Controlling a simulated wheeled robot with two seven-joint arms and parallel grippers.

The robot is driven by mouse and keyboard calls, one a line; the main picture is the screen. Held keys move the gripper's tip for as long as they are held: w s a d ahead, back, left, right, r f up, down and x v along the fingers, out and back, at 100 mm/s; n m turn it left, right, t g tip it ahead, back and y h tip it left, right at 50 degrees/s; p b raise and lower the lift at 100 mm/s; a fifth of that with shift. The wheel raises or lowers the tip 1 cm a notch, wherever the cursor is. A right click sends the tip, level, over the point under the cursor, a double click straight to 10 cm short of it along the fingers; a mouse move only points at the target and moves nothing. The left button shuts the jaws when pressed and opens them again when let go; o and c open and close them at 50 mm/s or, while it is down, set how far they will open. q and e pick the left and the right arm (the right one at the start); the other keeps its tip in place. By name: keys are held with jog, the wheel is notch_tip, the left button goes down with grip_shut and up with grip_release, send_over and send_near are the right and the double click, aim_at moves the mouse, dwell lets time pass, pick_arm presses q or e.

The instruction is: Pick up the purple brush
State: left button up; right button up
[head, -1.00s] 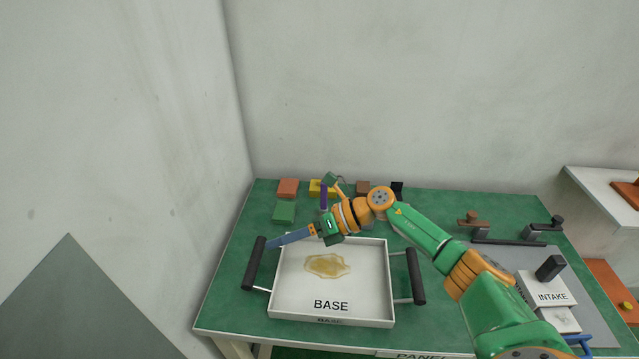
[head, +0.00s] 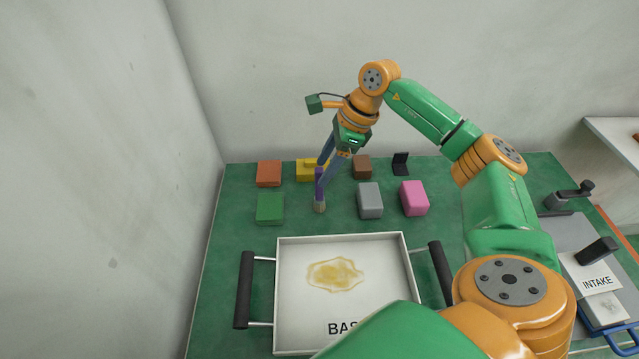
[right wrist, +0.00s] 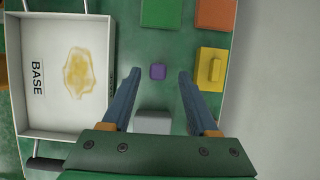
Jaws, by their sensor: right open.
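The purple brush (head: 319,190) stands upright on the green table, behind the tray, with a pale lower end. In the right wrist view its purple top (right wrist: 157,71) shows as a small square between the fingertips. My right gripper (head: 324,172) points down at the brush from above, its blue-grey fingers apart. In the right wrist view the open fingers (right wrist: 159,77) lie on either side of the brush with gaps. I cannot tell how far the tips reach down beside it. My left gripper is not in view.
Orange (head: 269,173), green (head: 270,208), yellow (head: 306,170), brown (head: 362,167), grey (head: 370,200) and pink (head: 414,198) blocks stand around the brush. In front is a white BASE tray (head: 283,300) with a yellowish stain and black handles. An INTAKE part (head: 597,283) is at the right.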

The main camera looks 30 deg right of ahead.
jog(key=p, duration=0.1)
send_over(315, 198)
notch_tip(315, 198, down, 5)
jog(key=shift+a+f, duration=0.1)
jog(key=shift+f, duration=0.05)
grip_shut()
